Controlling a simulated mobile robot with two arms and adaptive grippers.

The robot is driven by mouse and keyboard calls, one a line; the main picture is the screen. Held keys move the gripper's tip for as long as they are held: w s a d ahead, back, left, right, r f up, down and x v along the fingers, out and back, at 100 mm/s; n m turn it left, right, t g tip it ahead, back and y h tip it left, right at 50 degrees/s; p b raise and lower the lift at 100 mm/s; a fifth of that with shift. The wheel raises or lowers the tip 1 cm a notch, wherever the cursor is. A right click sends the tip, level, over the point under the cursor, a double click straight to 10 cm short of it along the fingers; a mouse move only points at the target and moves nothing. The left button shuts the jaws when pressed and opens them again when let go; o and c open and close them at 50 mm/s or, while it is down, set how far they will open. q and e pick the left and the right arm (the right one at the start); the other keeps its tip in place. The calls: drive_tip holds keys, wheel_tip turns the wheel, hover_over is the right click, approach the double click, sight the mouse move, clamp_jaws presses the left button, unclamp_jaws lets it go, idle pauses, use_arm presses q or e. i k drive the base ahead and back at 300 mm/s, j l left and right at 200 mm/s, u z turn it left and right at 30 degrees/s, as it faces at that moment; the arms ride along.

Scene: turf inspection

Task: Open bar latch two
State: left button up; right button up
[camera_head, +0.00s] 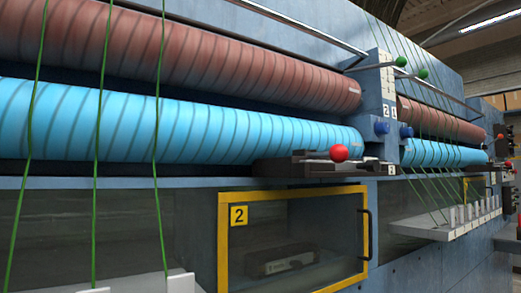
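A dark metal latch assembly (297,167) with a red ball knob (340,153) sits on the ledge below the blue roller, right of centre; I cannot tell for sure that it is bar latch two. Below it is a yellow-framed window door (223,255) with a yellow "2" plate (239,215). The door appears shut, with a black handle (366,234) on its right side. A dark box-like object (282,262) shows behind the pane. Neither of my grippers is in view.
Brown (230,60) and light blue (200,132) ribbed rollers run across the machine. Green strands (98,150) hang in front at left. Blue knobs (382,128) and green ball knobs (401,61) are on and near the centre post. White comb-like racks (460,222) project at lower right and lower left.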

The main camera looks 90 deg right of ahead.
sight(338, 153)
drive_tip(key=z, duration=3.2)
